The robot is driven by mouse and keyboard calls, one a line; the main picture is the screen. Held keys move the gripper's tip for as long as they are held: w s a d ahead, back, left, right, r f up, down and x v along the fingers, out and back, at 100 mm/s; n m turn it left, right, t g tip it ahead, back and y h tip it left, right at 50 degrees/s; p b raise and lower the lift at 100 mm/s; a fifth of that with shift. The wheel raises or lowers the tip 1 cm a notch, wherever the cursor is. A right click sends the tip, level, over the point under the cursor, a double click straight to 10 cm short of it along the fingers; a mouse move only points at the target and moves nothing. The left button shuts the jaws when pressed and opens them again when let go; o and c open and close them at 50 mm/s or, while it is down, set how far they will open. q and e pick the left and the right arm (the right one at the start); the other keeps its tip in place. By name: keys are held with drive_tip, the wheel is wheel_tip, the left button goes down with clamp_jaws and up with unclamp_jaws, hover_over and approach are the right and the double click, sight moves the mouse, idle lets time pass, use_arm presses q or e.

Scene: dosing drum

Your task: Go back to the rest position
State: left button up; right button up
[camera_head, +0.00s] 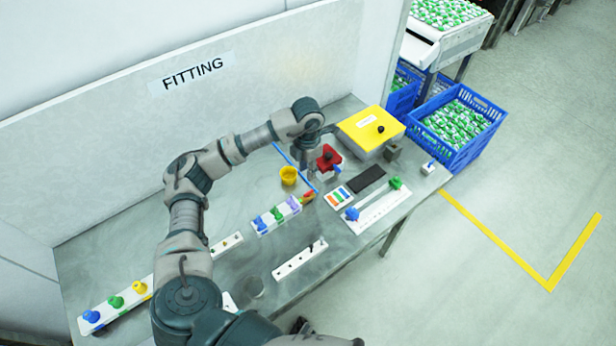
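My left arm comes in from the bottom and reaches across the table (245,262) toward its back right. Its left gripper (309,168) points down just left of a red block with a dark knob (328,157). The fingers are small and partly hidden by the wrist, so I cannot tell whether they are open or shut, or whether they touch the block. My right gripper is not in view.
A yellow-lidded box (362,134) stands at the back right. A yellow cup (288,176), a rack of coloured pieces (277,216) and a white slider board (366,218) are near the gripper. A rack with coloured knobs (128,293) lies front left. Blue crates (483,148) stand beyond the table.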

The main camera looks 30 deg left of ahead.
use_arm(q)
drive_tip(key=shift+r, duration=0.3)
